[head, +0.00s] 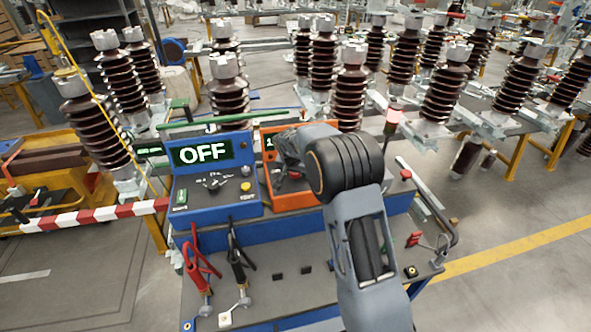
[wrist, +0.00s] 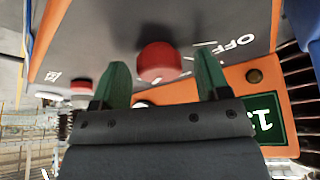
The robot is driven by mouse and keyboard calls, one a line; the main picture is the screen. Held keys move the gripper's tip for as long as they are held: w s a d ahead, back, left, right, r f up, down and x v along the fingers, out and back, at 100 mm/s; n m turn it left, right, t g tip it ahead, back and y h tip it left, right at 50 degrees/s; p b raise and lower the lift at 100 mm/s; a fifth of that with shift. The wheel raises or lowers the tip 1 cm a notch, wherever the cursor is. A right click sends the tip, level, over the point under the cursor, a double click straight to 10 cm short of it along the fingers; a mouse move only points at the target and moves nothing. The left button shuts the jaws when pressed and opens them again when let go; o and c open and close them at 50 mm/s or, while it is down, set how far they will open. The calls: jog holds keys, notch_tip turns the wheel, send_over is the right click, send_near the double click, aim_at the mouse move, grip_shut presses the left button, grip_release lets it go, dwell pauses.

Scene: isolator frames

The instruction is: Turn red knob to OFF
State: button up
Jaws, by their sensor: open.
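The red knob (wrist: 160,60) stands on the grey panel of the orange box in the wrist view, blurred. A white OFF label (wrist: 238,43) is printed beside it and looks inverted. My gripper (wrist: 162,72) is open, with one green finger to each side of the knob in the picture. I cannot tell whether either finger touches it. In the head view the orange box (head: 299,199) is partly covered by my arm, and my gripper (head: 283,160) is over its panel. The knob's pointing direction is not clear.
The blue box (head: 236,211) with a lit OFF display (head: 200,152) stands close on the left. A second red knob or button (wrist: 80,87) sits left of my fingers in the wrist view. Red clamps (head: 199,268) lie at the bench's front. Tall insulators (head: 350,90) stand behind.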

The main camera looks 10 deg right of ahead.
jog(key=shift+c, duration=0.2)
jog(key=c, duration=0.9)
